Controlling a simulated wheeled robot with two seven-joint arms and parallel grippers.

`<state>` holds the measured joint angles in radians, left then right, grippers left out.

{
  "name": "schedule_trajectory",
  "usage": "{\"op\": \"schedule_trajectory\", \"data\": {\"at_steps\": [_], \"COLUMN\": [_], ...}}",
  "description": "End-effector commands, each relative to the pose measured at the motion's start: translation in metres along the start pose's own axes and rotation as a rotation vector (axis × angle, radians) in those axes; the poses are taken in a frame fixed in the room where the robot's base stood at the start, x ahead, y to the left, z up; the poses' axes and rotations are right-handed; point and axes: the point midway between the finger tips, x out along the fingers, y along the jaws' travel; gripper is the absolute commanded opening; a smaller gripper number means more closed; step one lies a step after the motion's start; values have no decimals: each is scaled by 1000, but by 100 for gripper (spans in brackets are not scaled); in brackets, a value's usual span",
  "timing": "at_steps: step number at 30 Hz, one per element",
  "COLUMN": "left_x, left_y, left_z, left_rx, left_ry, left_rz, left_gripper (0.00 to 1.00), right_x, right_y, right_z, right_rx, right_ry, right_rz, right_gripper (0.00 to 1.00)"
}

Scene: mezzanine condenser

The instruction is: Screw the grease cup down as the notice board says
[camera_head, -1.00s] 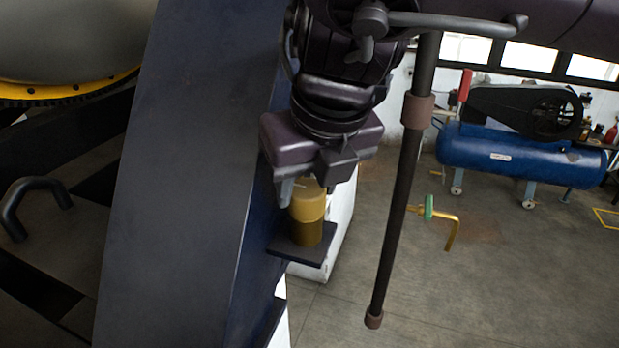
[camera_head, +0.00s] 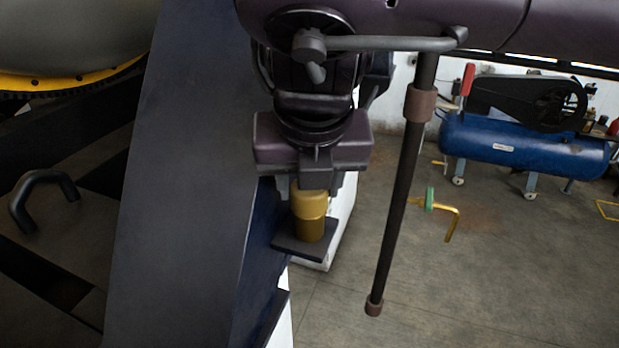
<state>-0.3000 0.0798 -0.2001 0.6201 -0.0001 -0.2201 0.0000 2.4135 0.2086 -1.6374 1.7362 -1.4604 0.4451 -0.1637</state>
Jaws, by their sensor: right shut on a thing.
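The brass grease cup (camera_head: 310,228) stands upright on a small dark bracket plate (camera_head: 296,247) at the side of a big dark slanted beam. My right gripper (camera_head: 309,195) points down over it, shut on the upper part of the cup, its cap. The fingers and palm hide the top of the cap. The notice board is not in view. My left gripper is not in view.
The dark beam (camera_head: 180,190) rises close on the left of the gripper. A dark rod (camera_head: 396,210) hangs to the right. A brass pipe with a green valve (camera_head: 430,199) and a blue compressor (camera_head: 520,145) stand farther right. Open floor lies below them.

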Motion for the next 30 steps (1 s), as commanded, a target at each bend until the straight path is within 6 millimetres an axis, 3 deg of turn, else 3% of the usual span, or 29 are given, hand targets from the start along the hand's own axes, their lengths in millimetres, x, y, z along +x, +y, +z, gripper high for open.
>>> {"op": "schedule_trajectory", "data": {"at_steps": [3,4,9,30], "left_x": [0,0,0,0], "left_y": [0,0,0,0], "left_z": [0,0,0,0], "left_rx": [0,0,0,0], "left_ry": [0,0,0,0], "left_rz": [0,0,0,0], "left_gripper": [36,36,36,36], "right_x": [0,0,0,0], "right_y": [0,0,0,2], "right_z": [1,1,0,0], "right_rx": [0,0,-1,-6], "right_ry": [-2,-2,-2,0], "right_rz": [1,1,2,4], "right_gripper": [21,46,66,66]}}
